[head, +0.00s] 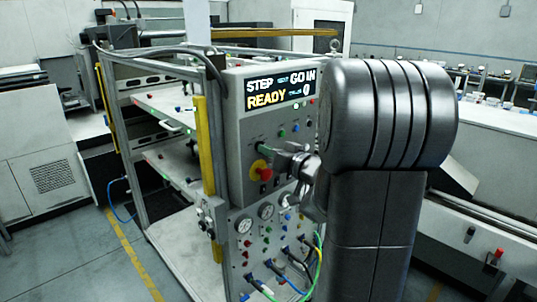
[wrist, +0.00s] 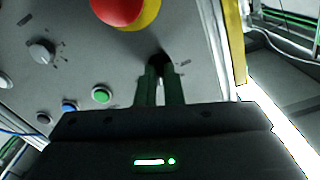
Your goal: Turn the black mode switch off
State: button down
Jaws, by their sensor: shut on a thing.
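The black mode switch (wrist: 161,60) is a small dark knob on the grey control panel, close beside the red emergency button. In the wrist view the two fingers of my gripper (wrist: 161,75) reach the panel and are closed around the knob, which is partly hidden between them. In the head view my gripper (head: 270,151) comes to the panel from the right, just above the red button. The switch is too small there to tell which way it points.
The red emergency button (wrist: 118,10) on its yellow disc sits very close to my fingers. A grey knob (wrist: 41,52), a green button (wrist: 101,95) and a blue button (wrist: 69,107) are nearby. A display (head: 281,88) reads "STEP", "GO IN" and "READY". A yellow post (head: 207,145) borders the panel.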

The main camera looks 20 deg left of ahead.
jog(key=n+b, duration=0.3)
jog(key=n, duration=0.1)
jog(key=shift+f+b, duration=0.2)
jog(key=shift+b, duration=0.1)
jog(key=n+b, duration=0.3)
jog(key=n, duration=0.1)
jog(key=shift+n, duration=0.4)
jog(key=shift+w+r+n+b, duration=0.1)
jog(key=shift+r+n+b, duration=0.05)
jog(key=shift+n+b, duration=3.45)
jog(key=shift+n+p, duration=0.45)
jog(key=shift+n, duration=0.25)
jog(key=c, duration=1.6)
grip_release()
jog(key=shift+o, duration=0.2)
jog(key=shift+d, duration=0.1)
